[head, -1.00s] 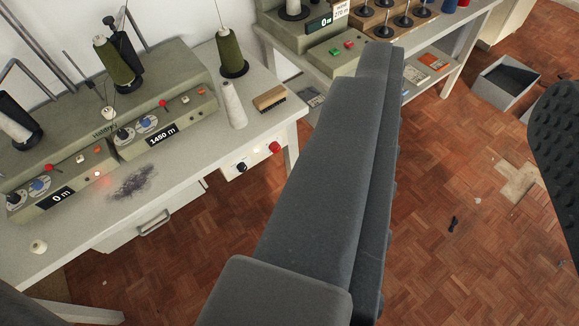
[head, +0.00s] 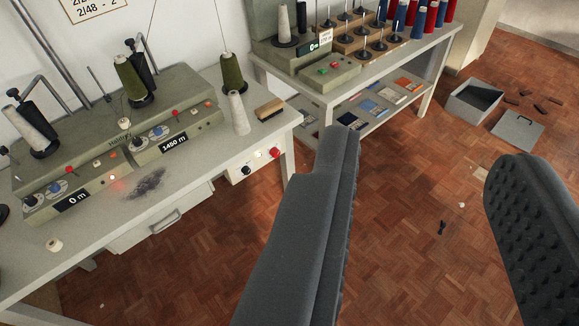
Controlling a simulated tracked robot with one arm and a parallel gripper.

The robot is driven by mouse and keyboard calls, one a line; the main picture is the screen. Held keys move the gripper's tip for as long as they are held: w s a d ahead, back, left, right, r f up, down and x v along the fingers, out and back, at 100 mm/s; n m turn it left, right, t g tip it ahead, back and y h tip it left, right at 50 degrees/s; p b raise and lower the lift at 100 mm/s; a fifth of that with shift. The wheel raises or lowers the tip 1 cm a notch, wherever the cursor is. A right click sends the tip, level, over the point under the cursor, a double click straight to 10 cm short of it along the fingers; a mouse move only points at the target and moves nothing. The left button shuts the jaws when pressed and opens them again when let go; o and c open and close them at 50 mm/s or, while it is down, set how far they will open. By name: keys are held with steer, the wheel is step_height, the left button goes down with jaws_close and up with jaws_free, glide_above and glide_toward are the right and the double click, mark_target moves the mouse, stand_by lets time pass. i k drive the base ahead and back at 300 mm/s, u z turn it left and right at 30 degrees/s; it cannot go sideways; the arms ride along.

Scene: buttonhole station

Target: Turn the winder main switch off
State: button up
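The winder (head: 110,145) is a long grey-green machine on a pale table at the left, with displays reading 0 m and 1450 m. A white switch panel (head: 252,166) hangs under the table's right front corner. It carries a black knob (head: 246,170), a red knob or button (head: 274,153) and a small pale lit spot between them. The panel has no label I can read, and I cannot tell the switch's position. My gripper (head: 425,148) is open and empty, its two dark grey fingers wide apart over the floor, right of the panel and not touching it.
Thread cones, a brush (head: 269,108) and a dark smudge are on the winder table (head: 200,160). A second table (head: 385,65) behind bears another machine and spools. An open grey box (head: 474,101) and its lid lie on the parquet floor. Floor before the panel looks clear.

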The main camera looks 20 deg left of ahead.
mark_target(274, 152)
steer(key=u, duration=0.15)
steer(key=i, duration=0.9)
steer(key=z, duration=0.1)
